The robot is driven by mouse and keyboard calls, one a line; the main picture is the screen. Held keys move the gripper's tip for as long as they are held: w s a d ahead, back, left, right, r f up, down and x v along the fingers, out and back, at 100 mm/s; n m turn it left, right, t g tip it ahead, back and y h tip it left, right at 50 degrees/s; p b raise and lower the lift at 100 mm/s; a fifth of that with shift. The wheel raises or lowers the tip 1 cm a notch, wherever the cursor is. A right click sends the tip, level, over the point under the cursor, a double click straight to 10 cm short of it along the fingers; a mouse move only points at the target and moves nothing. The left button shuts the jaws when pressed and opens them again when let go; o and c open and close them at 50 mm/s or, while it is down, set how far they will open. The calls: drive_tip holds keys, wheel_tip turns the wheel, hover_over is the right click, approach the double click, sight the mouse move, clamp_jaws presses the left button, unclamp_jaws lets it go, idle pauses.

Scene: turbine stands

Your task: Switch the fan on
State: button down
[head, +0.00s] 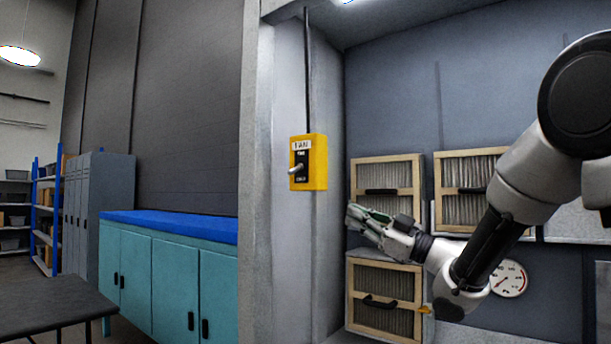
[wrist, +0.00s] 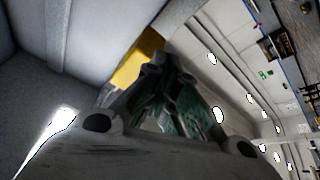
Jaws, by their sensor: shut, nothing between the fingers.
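The fan switch is a yellow box (head: 317,162) with a "FAN" label, mounted on the grey pillar. Its metal toggle lever (head: 295,171) sticks out from a black plate and points to the left; I cannot clearly tell which position it is in. My gripper (head: 352,214) is shut and empty, to the right of the box and lower in the head view, apart from it. In the wrist view, part of the yellow box (wrist: 138,60) shows beyond my gripper (wrist: 172,75), which hides the rest of it. The lever cannot be made out there.
Framed filter panels (head: 387,160) with black handles are on the wall behind my arm. A round gauge (head: 508,279) is at the lower right. Teal cabinets with a blue top (head: 170,222) stand left of the pillar (head: 282,250). A dark table (head: 45,305) is at the lower left.

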sight(295, 170)
drive_tip(key=s+r+n+g+y, duration=0.2)
drive_tip(key=s+r+y, duration=0.1)
drive_tip(key=shift+s+a+n+g, duration=0.25)
drive_tip(key=shift+a+n+g, duration=0.15)
drive_tip(key=x, duration=1.4)
drive_tip(key=shift+s+d+r, duration=0.1)
drive_tip(key=shift+r, duration=0.05)
drive_tip(key=shift+s+r+m+t+h, duration=0.1)
drive_tip(key=shift+r+m+t+h, duration=0.1)
drive_tip(key=shift+m+t, duration=0.8)
drive_tip(key=shift+s+r+m+t+h, duration=0.15)
drive_tip(key=shift+m+t, duration=0.45)
drive_tip(key=shift+m, duration=0.8)
drive_tip(key=m, duration=0.1)
drive_tip(key=m+t, duration=0.1)
drive_tip(key=t+h, duration=0.1)
drive_tip(key=shift+a+r+m, duration=0.25)
drive_tip(key=shift+r+m, duration=0.1)
drive_tip(key=shift+m, duration=0.05)
drive_tip(key=shift+r+m+t+h, duration=0.25)
drive_tip(key=shift+m+t+h, duration=0.45)
drive_tip(key=shift+m, duration=0.65)
drive_tip(key=shift+r+m+t+h, duration=0.25)
drive_tip(key=shift+m+t+h, duration=0.5)
drive_tip(key=shift+m, duration=0.55)
drive_tip(key=shift+r+m+t+h, duration=0.25)
drive_tip(key=shift+m+t+h, duration=0.45)
drive_tip(key=shift+m, duration=0.65)
drive_tip(key=shift+f, duration=0.1)
